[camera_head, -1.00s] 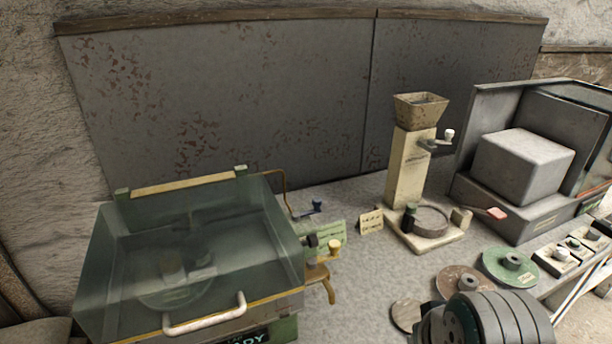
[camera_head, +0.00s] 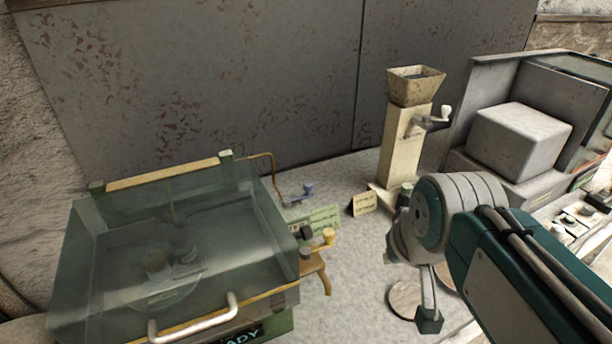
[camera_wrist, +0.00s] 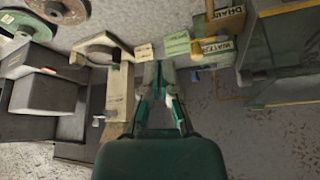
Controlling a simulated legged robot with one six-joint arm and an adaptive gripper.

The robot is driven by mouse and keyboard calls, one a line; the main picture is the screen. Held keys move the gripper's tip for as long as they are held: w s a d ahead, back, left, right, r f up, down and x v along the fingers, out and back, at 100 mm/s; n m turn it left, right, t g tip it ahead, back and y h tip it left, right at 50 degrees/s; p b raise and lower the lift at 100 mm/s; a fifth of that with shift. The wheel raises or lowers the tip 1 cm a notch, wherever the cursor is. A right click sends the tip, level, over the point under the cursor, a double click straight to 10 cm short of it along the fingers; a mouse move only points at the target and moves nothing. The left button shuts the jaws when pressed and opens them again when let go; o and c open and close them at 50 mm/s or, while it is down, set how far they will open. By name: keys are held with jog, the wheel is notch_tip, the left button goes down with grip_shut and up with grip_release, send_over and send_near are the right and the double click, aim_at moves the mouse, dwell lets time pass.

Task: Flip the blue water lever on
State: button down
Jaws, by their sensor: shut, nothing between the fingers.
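The blue lever (camera_head: 307,189) is small and sits on a brown pipe behind the right side of the glass-covered machine (camera_head: 290,297) in the head view. A green label (camera_head: 323,217) lies just in front of it. In the head view my arm hangs to the right of the lever.
A yellow-knobbed lever (camera_head: 328,236) stands in front of the blue one. A cream hopper mill (camera_head: 405,150) stands behind my arm. A grey cabinet (camera_head: 500,190) is at right, and a spotted grey wall panel (camera_head: 220,80) is behind. Tabletop between machine and mill is mostly clear.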

jog(key=w+a+r+n+g, duration=0.15)
jog(key=w+a, duration=0.25)
jog(key=w, duration=0.8)
jog(key=w+a+r+t, duration=0.1)
jog(key=w+a+r, duration=0.2)
jog(key=w, duration=0.9)
jog(key=w+a+f+g, duration=0.1)
jog(key=w+a+f, duration=0.2)
jog(key=w, duration=0.6)
jog(key=shift+a+f+n+y, duration=0.4)
jog(key=shift+a+n, duration=0.05)
jog(key=shift+a, duration=0.55)
jog(key=shift+w+f, duration=0.1)
jog(key=d+x, duration=0.1)
jog(key=x, duration=0.9)
jog(key=shift+s+d, duration=0.1)
jog(key=shift+s, duration=1.9)
